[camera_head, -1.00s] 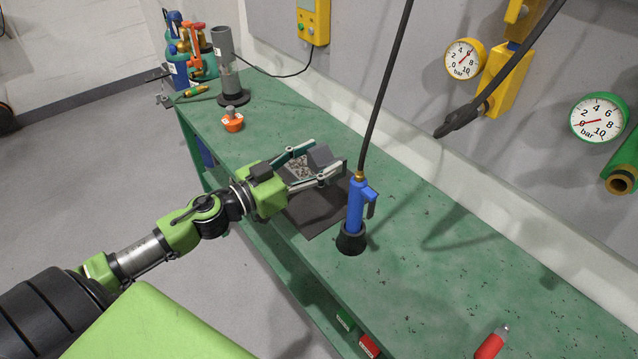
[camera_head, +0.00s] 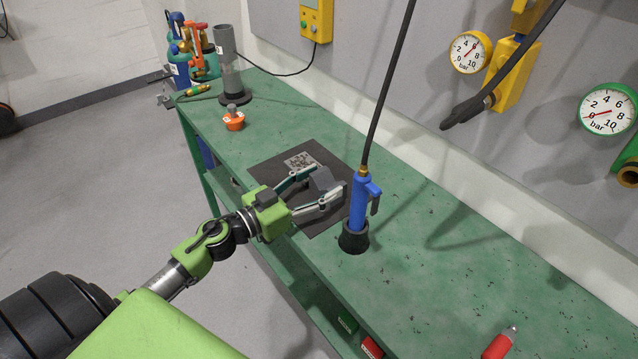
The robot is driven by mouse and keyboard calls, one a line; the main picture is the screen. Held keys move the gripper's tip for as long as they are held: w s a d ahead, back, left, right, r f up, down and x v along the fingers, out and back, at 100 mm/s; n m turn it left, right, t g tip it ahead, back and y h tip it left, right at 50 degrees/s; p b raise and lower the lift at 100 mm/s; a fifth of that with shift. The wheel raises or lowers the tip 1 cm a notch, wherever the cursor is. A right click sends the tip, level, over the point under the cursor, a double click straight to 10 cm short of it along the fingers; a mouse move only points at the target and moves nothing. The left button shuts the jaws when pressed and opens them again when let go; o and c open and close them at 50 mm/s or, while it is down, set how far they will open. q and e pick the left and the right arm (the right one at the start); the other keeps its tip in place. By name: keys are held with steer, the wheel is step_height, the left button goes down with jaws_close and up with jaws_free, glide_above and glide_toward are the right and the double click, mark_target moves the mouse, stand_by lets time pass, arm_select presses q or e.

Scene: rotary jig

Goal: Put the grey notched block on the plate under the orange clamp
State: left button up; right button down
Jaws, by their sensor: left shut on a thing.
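My left gripper (camera_head: 317,190) is shut on the grey notched block (camera_head: 323,179) and holds it over the near right part of a dark mat on the bench. Part of the block is hidden by the fingers. I cannot tell whether the block touches the mat. An orange thing with a grey knob (camera_head: 234,121) stands on the bench beyond the mat. Orange clamp-like parts (camera_head: 195,36) also show at the bench's far end. I cannot tell a plate under either. My right gripper is not in view.
The dark mat (camera_head: 265,168) bears a speckled patch (camera_head: 301,161). A blue tool in a black stand (camera_head: 354,239) is just right of my gripper, its hose rising. A grey cylinder (camera_head: 227,60) stands at the back. The front right bench (camera_head: 430,270) is mostly clear.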

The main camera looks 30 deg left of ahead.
arm_select(q)
steer(key=o, duration=1.5)
steer(key=shift+s, duration=0.1)
